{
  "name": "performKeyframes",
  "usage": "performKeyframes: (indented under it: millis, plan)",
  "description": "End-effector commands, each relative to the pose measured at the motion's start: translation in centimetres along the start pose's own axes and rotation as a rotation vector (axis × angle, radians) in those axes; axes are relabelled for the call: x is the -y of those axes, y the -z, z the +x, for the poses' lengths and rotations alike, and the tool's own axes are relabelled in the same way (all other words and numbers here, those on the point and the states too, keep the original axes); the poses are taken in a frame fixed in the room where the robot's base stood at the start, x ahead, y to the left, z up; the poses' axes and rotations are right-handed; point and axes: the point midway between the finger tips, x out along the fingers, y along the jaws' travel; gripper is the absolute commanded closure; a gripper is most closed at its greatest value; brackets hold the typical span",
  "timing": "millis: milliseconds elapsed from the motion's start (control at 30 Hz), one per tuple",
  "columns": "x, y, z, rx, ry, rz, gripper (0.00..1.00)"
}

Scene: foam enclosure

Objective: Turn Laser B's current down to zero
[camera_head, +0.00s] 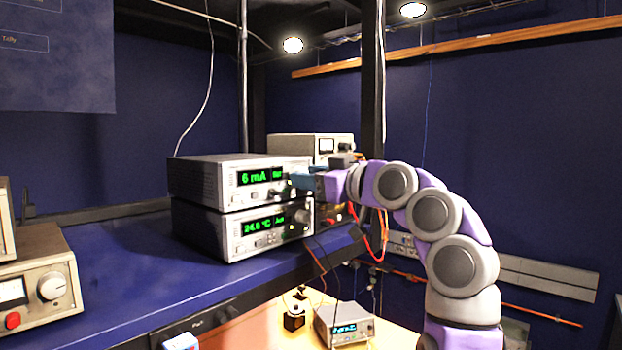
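A stack of two grey instruments stands on the blue shelf. The upper one (205,180) shows a green "6 mA" reading (252,178). The lower one (205,226) shows a green reading of about "24.0 °C" (262,224) and has a dark knob (302,216) at its right. No label naming Laser B is legible. My gripper (294,183) is at the right end of the upper instrument's front, where it hides whatever control is there. I cannot tell whether its fingers touch or grip a knob. The finger gap is too small to see.
Another instrument with a dial (326,146) stands behind the stack. At the left are more instruments, one with a white knob (52,286). The blue shelf (120,262) is clear between them. Orange cables (376,245) hang below my arm. A small display box (345,325) sits lower down.

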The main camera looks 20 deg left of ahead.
Motion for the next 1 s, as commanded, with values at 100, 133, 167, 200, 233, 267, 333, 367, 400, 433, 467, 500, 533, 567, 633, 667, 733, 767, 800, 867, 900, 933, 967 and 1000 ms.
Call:
performKeyframes:
  millis: [100,133,167,200,233,267,333,367,400,433,467,500,533,567,633,667,733,767,800,867,900,933,967,1000]
  plan:
    - [0.1,0.1,-0.1,0.0,0.001,-0.001,0.48]
    - [0.2,0.1,-0.1,0.0,0.001,-0.001,0.48]
    - [0.2,0.1,-0.1,0.0,0.001,-0.001,0.48]
    - [0.1,0.1,-0.2,0.0,0.002,-0.001,0.48]
    - [0.1,0.1,-0.2,0.0,0.002,-0.001,0.48]
    - [0.1,0.1,-0.2,0.0,0.002,-0.001,0.48]
    - [0.1,0.1,-0.3,-0.001,0.001,0.0,0.48]
    - [0.1,0.1,-0.4,-0.001,0.001,0.0,0.48]
    - [0.0,0.1,-0.6,-0.001,0.001,0.0,0.48]
    - [0.0,0.0,-0.8,-0.001,0.001,0.0,0.48]
    - [0.0,0.0,-1.1,-0.001,0.001,0.0,0.48]
    - [0.0,0.0,-1.5,-0.002,0.001,0.0,0.48]
    - [0.0,0.0,-1.9,-0.002,0.001,0.0,0.48]
    - [0.0,0.0,-2.4,-0.003,0.0,-0.001,0.48]
    - [0.0,0.0,-3.8,-0.003,-0.002,-0.004,0.48]
    - [0.0,0.0,-4.5,-0.003,-0.003,-0.004,0.48]
    - [0.0,-0.1,-6.0,0.0,-0.002,-0.003,0.48]
    - [0.0,-0.1,-6.7,-0.001,-0.002,-0.003,0.48]
    - [-0.1,-0.1,-7.6,-0.002,-0.003,-0.001,0.48]
    - [0.0,-0.1,-9.0,-0.001,-0.004,-0.003,0.48]
    - [0.1,-0.1,-9.8,0.0,-0.002,-0.004,0.48]
    - [0.1,-0.1,-10.5,0.0,-0.002,-0.003,0.48]
    - [0.1,-0.1,-11.2,0.0,-0.001,-0.003,0.48]
    - [0.1,-0.2,-12.0,0.001,-0.003,-0.004,0.48]
